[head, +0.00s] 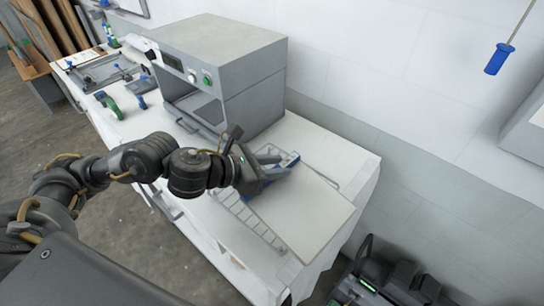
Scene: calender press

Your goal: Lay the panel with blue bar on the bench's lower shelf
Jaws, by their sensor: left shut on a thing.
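The panel (305,212) is a flat off-white board with a blue bar (288,160) along its far-left edge. It lies over the right part of the white bench top (352,160); I cannot tell whether it rests there or is held just above. My left gripper (272,165) is shut on the panel at its blue-bar edge. The gripper hides part of the bar. The bench's lower shelf is not visible from here. My right gripper is not in view.
A grey press (230,70) with an open front stands on the bench, left of the panel. A wire rack (245,218) lies beside the panel. Tools and a tray (100,72) sit at the bench's far left. Dark equipment (380,285) stands at the lower right.

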